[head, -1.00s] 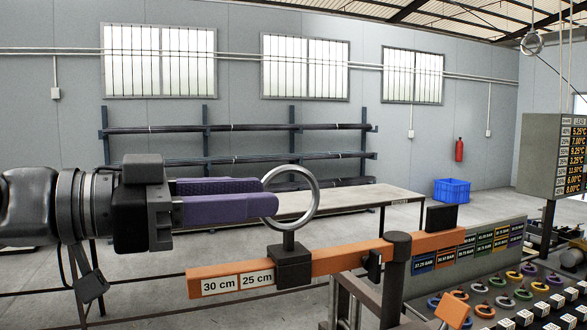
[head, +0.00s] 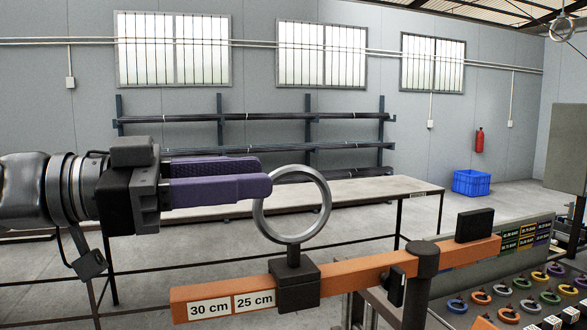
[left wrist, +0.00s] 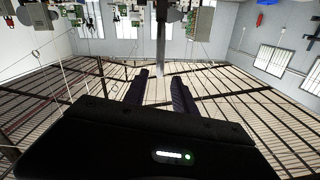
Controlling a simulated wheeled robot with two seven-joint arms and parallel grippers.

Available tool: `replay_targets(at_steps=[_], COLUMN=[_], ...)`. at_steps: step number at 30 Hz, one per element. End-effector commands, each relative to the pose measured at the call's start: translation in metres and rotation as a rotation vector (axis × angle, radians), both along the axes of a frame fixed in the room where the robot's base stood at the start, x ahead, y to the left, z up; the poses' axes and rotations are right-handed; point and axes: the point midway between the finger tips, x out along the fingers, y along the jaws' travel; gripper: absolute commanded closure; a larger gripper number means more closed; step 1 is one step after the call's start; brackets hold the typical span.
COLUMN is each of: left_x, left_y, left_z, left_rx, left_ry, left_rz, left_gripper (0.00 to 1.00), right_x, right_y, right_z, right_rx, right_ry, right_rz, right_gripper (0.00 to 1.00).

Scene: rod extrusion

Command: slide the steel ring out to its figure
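The steel ring (head: 324,212) stands upright on a black block (head: 293,286) that sits around the orange bar (head: 350,268). White labels on the bar's left end read 30 cm (head: 209,309) and 25 cm (head: 255,301), just left of the block. My left gripper (head: 266,175) comes from the left with its purple fingers apart. Its near fingertip covers the ring's upper left edge; I cannot tell whether it touches. My right gripper is not in view.
A dark post (head: 422,275) carries the bar, with a black plate (head: 474,225) near its right end. A panel of coloured rings (head: 520,295) lies at lower right. A long table (head: 380,190), a pipe rack (head: 220,150) and a blue crate (head: 471,182) stand behind.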

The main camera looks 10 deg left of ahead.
Motion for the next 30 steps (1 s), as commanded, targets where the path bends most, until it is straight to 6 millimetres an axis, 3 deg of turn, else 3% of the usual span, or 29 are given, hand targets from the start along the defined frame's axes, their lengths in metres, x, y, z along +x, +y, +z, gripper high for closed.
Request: replay_targets(at_steps=[10,21,30], left_x=[0.027,0.032,0.032], left_y=[-0.045,-0.051,-0.051], left_z=[0.002,0.0,0.0], left_rx=[0.004,0.002,0.002], left_ry=[0.0,-0.001,0.0], left_rz=[-0.003,-0.001,-0.001], left_gripper=[0.67,0.67,0.9], right_x=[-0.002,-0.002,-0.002], right_y=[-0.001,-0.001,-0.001], right_z=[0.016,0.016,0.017], right_rx=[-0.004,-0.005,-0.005], right_ry=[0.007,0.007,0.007], right_rz=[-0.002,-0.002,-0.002], right_gripper=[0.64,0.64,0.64])
